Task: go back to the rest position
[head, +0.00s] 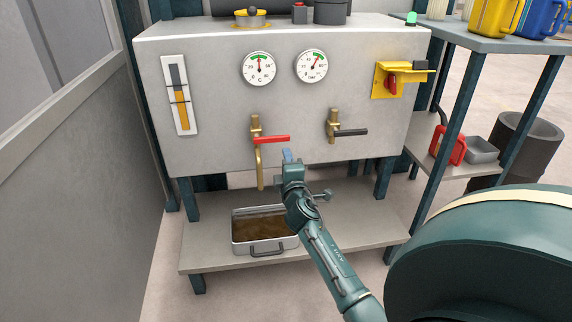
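My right gripper (288,156) is raised in front of the grey panel, with its arm (335,255) coming up from the lower right. In the picture its tip is just below the right end of the red lever (272,140). I cannot tell whether it touches the lever, and the view from behind hides whether its fingers are open. Nothing shows held in it. My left gripper is not in view.
The red lever lies level on a brass valve, whose spout (259,170) points down above a metal tray (278,247) of brown liquid. A second valve has a level black lever (350,132). A shelf rack (535,112) stands right; a wall (80,180) is left.

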